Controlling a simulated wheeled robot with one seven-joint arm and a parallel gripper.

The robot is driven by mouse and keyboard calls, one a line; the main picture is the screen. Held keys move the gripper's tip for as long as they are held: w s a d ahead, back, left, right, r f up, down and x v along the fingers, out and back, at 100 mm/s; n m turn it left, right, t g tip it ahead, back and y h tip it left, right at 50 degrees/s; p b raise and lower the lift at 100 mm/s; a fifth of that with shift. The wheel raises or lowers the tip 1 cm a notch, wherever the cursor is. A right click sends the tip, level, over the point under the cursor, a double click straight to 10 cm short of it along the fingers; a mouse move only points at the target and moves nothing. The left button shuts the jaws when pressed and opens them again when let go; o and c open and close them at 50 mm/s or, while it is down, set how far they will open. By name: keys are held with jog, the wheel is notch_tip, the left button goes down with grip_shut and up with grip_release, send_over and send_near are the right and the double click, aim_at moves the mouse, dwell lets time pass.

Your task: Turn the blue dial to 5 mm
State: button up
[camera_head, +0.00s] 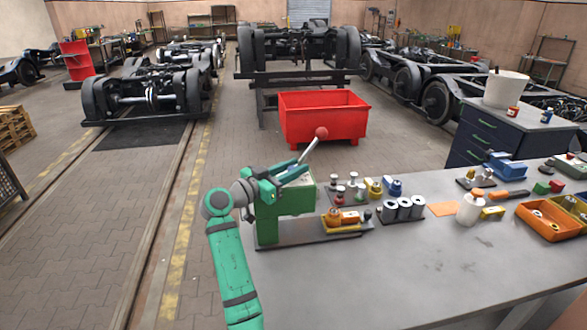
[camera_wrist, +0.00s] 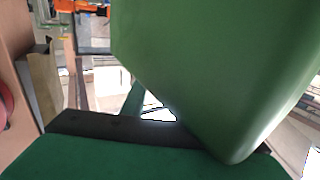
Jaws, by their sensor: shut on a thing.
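A green bench device (camera_head: 297,198) with a lever and a red ball knob (camera_head: 321,132) stands on a dark base plate at the left of the grey bench. My gripper (camera_head: 287,173) is at the upper left of this device and is shut on a small blue part there, which I take to be the blue dial (camera_head: 293,176). The fingers and the lever cover much of it, and its scale cannot be read. In the wrist view a large green surface (camera_wrist: 220,70) fills the middle very close up, and neither the dial nor the fingertips can be made out.
Metal cylinders (camera_head: 403,208), small coloured parts and an orange bin (camera_head: 549,220) lie to the right on the bench (camera_head: 410,270). A red container (camera_head: 322,117) stands on the floor behind. The bench front is clear. The lever rises close beside my gripper.

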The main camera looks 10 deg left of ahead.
jog(key=o, duration=1.1)
jog(key=shift+c, duration=0.2)
jog(key=v, duration=1.1)
jog(key=shift+w, duration=0.1)
